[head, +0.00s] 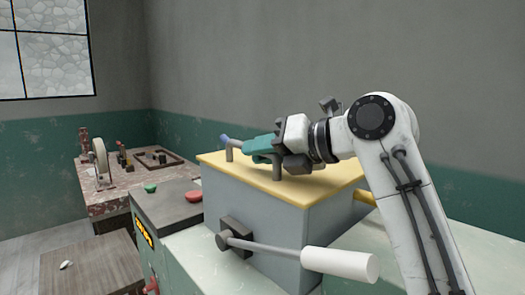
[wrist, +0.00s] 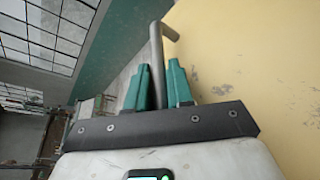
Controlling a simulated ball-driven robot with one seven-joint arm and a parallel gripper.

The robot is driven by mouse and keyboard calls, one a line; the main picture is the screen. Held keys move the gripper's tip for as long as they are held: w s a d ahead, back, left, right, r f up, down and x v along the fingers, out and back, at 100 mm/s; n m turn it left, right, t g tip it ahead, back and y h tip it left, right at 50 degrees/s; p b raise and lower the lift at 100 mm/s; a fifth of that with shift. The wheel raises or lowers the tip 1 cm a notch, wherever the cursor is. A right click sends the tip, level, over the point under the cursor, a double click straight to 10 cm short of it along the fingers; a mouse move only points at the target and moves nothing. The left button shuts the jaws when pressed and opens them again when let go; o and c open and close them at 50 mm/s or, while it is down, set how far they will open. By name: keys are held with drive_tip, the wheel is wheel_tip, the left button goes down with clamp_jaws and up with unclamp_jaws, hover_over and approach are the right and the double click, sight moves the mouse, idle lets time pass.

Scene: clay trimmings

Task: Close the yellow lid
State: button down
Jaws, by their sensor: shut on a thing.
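The yellow lid (head: 275,188) lies flat across the top of a blue-grey box (head: 265,225), with no gap visible along the front edge. It fills the right side of the wrist view (wrist: 260,70). A grey bar handle (wrist: 156,60) stands up from the lid; its post (head: 229,154) shows in the head view. My gripper (head: 252,147) is low over the lid, its green fingers on either side of the handle and shut on it, as the wrist view shows (wrist: 160,85). The lid's far right part is partly hidden by my arm.
A lever with a white grip (head: 340,263) sticks out from the box's front. Left of the box are a dark panel with a green button (head: 150,188) and a red button (head: 193,196). A cluttered bench (head: 120,190) stands behind, and a small wooden table (head: 90,265) at lower left.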

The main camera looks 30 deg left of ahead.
drive_tip(key=shift+s+a+f, duration=0.1)
drive_tip(key=shift+s+f, duration=0.05)
drive_tip(key=shift+f, duration=0.5)
drive_tip(key=c, duration=1.1)
unclamp_jaws()
drive_tip(key=shift+r, duration=0.1)
drive_tip(key=shift+r, duration=0.1)
